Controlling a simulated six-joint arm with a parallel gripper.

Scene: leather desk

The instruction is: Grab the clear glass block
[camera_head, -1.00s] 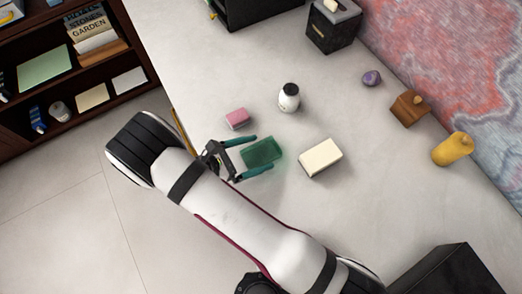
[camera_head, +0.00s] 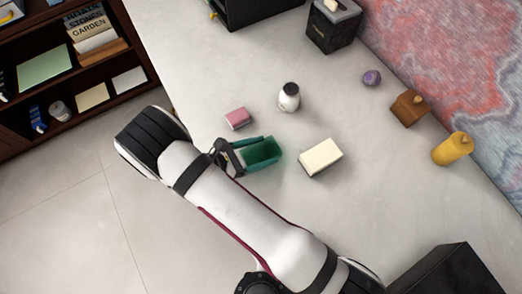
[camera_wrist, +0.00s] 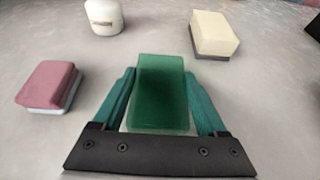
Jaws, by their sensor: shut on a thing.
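The glass block (camera_head: 264,151) looks see-through and dark green, and it lies on the pale desk top in the head view. It also shows in the wrist view (camera_wrist: 160,92), lengthwise between the fingers. My gripper (camera_head: 257,153) has its two teal fingers along the two sides of the block, shut on it. In the wrist view the fingers (camera_wrist: 162,95) lean in against its sides. The near end of the block is close to the dark gripper body. I cannot see any clear gap under the block.
A cream block (camera_head: 321,157) stands right of the glass block, a pink block (camera_head: 238,117) at its upper left. A white bottle with a black cap (camera_head: 289,97) stands behind. A yellow bottle (camera_head: 452,149) and brown wooden piece (camera_head: 409,108) are farther right.

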